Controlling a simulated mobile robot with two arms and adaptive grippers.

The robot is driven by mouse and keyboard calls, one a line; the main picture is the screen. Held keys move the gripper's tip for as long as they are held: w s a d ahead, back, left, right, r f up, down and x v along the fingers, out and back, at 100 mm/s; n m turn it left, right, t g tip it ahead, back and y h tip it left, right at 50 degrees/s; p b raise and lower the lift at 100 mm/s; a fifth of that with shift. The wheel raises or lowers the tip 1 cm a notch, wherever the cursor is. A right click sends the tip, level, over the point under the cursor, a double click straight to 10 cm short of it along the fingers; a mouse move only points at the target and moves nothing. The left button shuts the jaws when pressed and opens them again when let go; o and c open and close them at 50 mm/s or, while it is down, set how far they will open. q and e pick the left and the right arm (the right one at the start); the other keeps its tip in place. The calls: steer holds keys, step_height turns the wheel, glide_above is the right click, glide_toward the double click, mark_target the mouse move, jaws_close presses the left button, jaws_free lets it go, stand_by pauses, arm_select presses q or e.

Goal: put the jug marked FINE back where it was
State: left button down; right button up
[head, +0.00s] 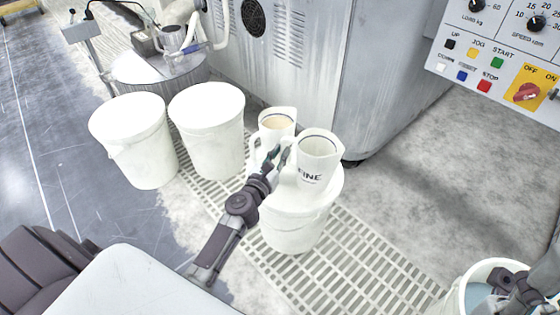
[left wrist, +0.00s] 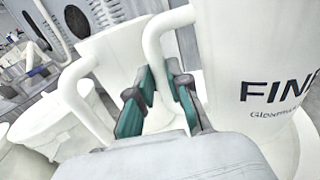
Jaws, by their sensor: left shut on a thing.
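The white jug marked FINE (head: 318,172) is upright at the right side of a white lidded bucket (head: 292,235). Its base is at the lid; I cannot tell whether it rests fully. My left gripper (head: 279,158) is shut on its handle, on the jug's left side. In the left wrist view the FINE jug (left wrist: 250,60) is at the right, its handle between the teal finger pads (left wrist: 155,98). My right gripper (head: 518,284) is at the bottom right, over an open bucket; its fingers are unclear.
A second white jug (head: 277,122) with pale brown contents stands close behind on the same lid. Two white lidded buckets (head: 140,150) (head: 210,140) stand to the left. The open bucket (head: 450,300) holds bluish liquid. A grey machine (head: 330,90) is behind; a control panel (head: 500,45) is upper right.

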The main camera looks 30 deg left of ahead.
arm_select(q)
steer(key=shift+f, duration=0.6)
steer(key=shift+f+b, duration=0.15)
steer(key=shift+b, duration=0.15)
steer(key=c, duration=1.1)
jaws_free()
